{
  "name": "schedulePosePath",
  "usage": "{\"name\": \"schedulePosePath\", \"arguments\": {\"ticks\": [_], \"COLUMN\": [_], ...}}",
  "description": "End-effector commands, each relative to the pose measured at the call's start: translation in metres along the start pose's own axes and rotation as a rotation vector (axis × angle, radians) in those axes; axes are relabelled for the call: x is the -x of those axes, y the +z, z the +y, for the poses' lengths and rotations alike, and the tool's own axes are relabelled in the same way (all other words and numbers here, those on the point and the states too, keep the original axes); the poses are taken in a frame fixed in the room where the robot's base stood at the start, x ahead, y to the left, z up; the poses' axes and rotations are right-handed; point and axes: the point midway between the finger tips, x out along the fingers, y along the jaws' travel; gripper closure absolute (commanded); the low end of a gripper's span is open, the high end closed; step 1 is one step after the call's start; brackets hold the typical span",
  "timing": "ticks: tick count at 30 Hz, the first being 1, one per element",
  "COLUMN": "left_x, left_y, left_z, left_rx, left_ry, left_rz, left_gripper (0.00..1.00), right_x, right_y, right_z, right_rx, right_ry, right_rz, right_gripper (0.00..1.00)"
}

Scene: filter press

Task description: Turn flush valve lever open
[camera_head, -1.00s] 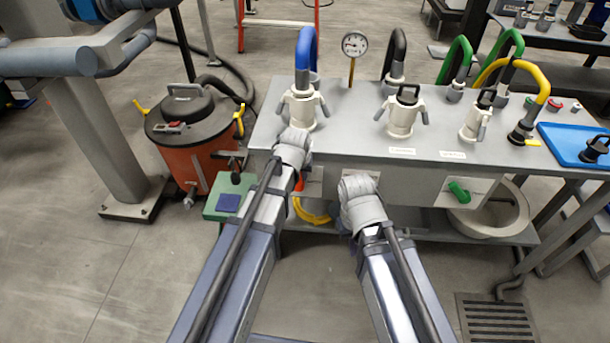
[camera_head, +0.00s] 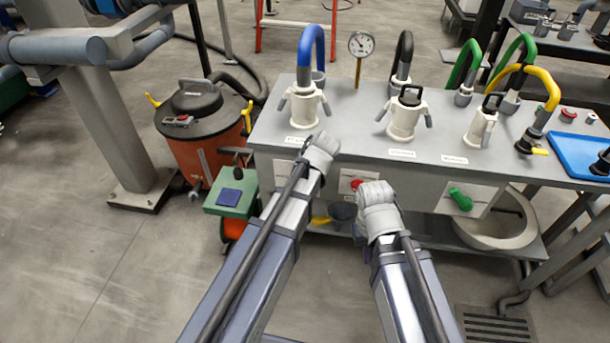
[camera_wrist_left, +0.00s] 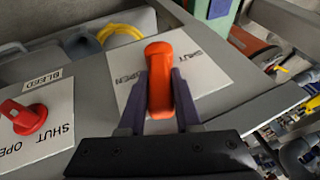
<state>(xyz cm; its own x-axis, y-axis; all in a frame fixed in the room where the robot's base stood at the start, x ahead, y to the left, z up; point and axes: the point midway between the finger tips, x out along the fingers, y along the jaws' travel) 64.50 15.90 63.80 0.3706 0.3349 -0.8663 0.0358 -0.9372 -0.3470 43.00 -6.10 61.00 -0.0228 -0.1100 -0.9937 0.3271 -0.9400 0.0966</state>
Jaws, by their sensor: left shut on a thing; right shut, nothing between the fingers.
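An orange lever (camera_wrist_left: 160,80) stands on a white plate (camera_wrist_left: 205,75) marked SHUT and OPEN in the left wrist view. It points roughly away from my left gripper's base, between the two words; the plate's name is not readable. My left gripper (camera_wrist_left: 159,92) is shut on the orange lever, one dark finger on each side. In the head view my left arm covers the lever. My right gripper (camera_head: 364,240) is shut and empty in front of the bench, largely hidden by my right wrist.
A red knob (camera_wrist_left: 24,117) on the BLEED plate (camera_wrist_left: 45,115) sits beside the lever plate. A green lever (camera_head: 460,199) is further right on the bench front. White housings and hoses stand on the bench top (camera_head: 350,125). An orange drum (camera_head: 195,150) stands left.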

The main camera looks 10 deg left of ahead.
Motion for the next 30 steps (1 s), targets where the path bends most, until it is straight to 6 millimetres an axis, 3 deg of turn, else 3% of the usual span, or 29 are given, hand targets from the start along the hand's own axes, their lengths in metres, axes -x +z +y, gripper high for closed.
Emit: {"name": "schedulePosePath", "arguments": {"ticks": [21, 30], "left_x": [-0.007, -0.006], "left_y": [0.005, 0.005], "left_z": [0.023, 0.025], "left_rx": [-0.138, -0.164], "left_ry": [-0.332, -0.4], "left_rz": [-0.005, -0.006], "left_gripper": [1.0, 1.0], "right_x": [-0.052, -0.062], "right_y": [-0.003, -0.004], "right_z": [-0.003, -0.004], "right_rx": [0.003, 0.004], "right_ry": [0.008, 0.01], "right_rz": [0.001, 0.001], "right_gripper": [1.0, 1.0]}}
